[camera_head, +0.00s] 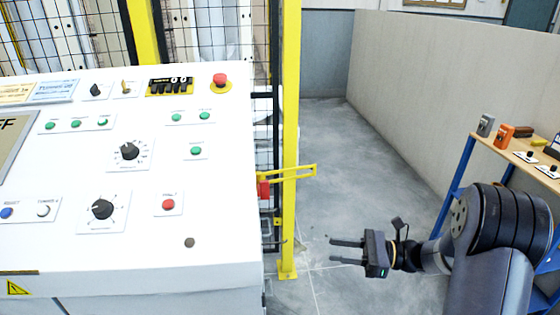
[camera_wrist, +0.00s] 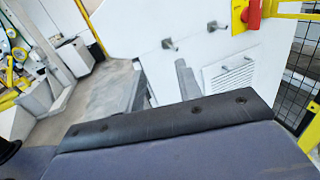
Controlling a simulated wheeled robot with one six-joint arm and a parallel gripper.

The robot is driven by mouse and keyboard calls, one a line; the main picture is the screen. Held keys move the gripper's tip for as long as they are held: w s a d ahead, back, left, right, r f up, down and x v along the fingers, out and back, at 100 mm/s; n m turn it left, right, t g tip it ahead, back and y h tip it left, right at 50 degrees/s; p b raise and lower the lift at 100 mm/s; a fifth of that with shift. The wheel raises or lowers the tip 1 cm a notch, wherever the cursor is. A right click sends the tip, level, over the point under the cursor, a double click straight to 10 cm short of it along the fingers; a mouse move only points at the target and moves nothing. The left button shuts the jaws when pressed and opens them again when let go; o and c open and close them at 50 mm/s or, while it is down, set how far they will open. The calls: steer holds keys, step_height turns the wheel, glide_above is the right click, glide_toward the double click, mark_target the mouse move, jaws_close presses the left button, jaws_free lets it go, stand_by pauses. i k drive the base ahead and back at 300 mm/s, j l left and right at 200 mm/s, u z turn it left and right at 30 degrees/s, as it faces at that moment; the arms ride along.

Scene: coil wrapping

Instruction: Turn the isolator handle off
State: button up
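A red handle (camera_head: 264,188), which looks like the isolator handle, is on the right side of the white control cabinet, partly hidden by its edge. In the wrist view the red handle (camera_wrist: 253,14) shows at the top right against a yellow plate, cut off by the frame's top. Its exact turn position cannot be told. My gripper (camera_head: 335,251) is to the right of and lower in the picture than the handle, apart from it. Its two dark fingers are spread with nothing between them.
A yellow post (camera_head: 290,120) and yellow bar (camera_head: 300,171) stand beside the handle. The white console (camera_head: 140,240) carries black knobs and coloured buttons. A wooden-topped bench (camera_head: 510,148) with small devices is at the right. Grey floor (camera_head: 340,150) between is clear.

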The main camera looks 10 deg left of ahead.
mark_target(264, 190)
steer(key=i+l+u, duration=0.1)
steer(key=i+u, duration=0.15)
steer(key=i, duration=0.3)
steer(key=i+l+u, duration=0.15)
steer(key=i+u, duration=0.15)
steer(key=i, duration=0.2)
